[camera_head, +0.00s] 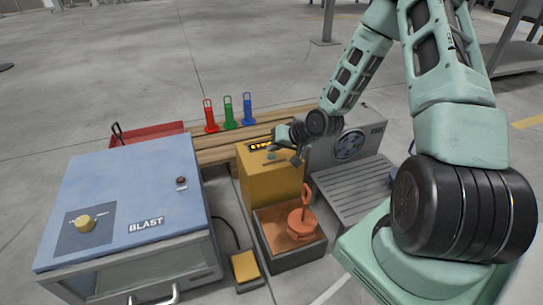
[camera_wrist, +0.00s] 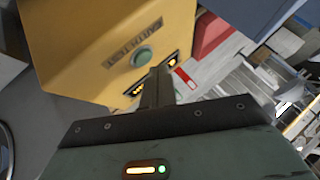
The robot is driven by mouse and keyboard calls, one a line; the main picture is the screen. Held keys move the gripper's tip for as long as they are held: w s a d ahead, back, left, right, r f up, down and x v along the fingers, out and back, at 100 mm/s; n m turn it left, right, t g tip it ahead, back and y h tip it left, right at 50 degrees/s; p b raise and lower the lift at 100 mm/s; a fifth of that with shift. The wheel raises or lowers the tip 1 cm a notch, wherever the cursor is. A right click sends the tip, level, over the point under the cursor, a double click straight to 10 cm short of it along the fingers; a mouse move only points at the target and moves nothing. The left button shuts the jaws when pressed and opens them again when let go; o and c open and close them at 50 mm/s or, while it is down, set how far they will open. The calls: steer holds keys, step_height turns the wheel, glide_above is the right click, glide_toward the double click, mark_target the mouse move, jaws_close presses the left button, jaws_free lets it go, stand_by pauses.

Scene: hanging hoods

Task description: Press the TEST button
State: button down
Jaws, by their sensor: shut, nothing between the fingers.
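The yellow box (camera_head: 270,187) stands in the middle of the head view. Its top carries a round green button (camera_head: 271,156). In the wrist view the green button (camera_wrist: 142,57) sits in a dark ring beside a label (camera_wrist: 132,42) that seems to end in TEST. My gripper (camera_wrist: 159,75) is shut and empty, with its tips beside the button in the picture. I cannot tell the gap between tips and box. In the head view my gripper (camera_head: 296,160) is small and dark at the right side of the box top.
A blue BLAST cabinet (camera_head: 120,195) stands left. An open-topped box (camera_head: 292,258) with an orange hooked weight (camera_head: 301,219) stands in front. A grey unit with a fan (camera_head: 349,146) stands right. Red, green and blue tools (camera_head: 228,112) stand behind. A yellow pedal (camera_head: 245,267) lies on the floor.

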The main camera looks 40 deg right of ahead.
mark_target(274, 157)
steer(key=shift+f, duration=0.2)
steer(key=shift+f, duration=0.25)
steer(key=shift+f, duration=0.4)
stand_by(0.6)
steer(key=shift+r, duration=0.15)
steer(key=shift+r+p, duration=0.75)
steer(key=shift+p, duration=0.2)
step_height(274, 157, up, 5)
steer(key=p, duration=0.5)
stand_by(0.6)
